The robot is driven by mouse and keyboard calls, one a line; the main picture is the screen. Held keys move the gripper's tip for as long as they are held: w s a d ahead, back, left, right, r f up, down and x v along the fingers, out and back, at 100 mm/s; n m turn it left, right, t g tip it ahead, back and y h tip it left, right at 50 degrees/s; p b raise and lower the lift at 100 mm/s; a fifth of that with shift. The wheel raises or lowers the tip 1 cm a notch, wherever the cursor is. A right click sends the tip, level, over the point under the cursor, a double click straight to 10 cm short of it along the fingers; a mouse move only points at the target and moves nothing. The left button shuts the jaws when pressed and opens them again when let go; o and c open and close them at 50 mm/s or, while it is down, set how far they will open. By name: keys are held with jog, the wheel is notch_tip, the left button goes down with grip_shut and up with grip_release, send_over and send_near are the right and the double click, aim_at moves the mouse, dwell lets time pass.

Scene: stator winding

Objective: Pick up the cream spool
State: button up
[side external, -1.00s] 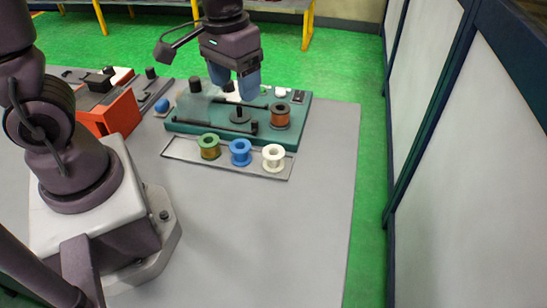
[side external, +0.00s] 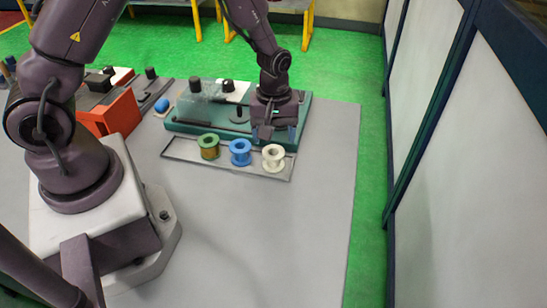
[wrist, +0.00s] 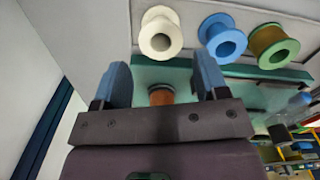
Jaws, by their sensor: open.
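The cream spool (side external: 273,158) stands upright at the right end of a shallow grey tray. In the wrist view the cream spool (wrist: 160,36) shows at the top, ahead of the fingertips. My gripper (side external: 274,133) is above the green fixture, just behind the cream spool as the side view shows it. In the wrist view my gripper (wrist: 162,82) has its two blue fingers apart, with nothing held between them. A copper-coloured spool (wrist: 161,95) on the fixture shows between and below the fingers. In the side view my gripper hides that copper spool.
A blue spool (side external: 241,152) and a green-rimmed spool (side external: 209,146) stand in the tray (side external: 182,154), left of the cream one. The green fixture (side external: 187,126) with black knobs lies behind. An orange block (side external: 112,113) is at left. The table front (side external: 265,235) is clear.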

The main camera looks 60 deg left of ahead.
aim_at(274, 153)
jog(key=f, duration=0.6)
jog(key=shift+a+f, duration=0.2)
jog(key=shift+f, duration=0.15)
jog(key=c, duration=0.7)
jog(key=shift+r, duration=0.1)
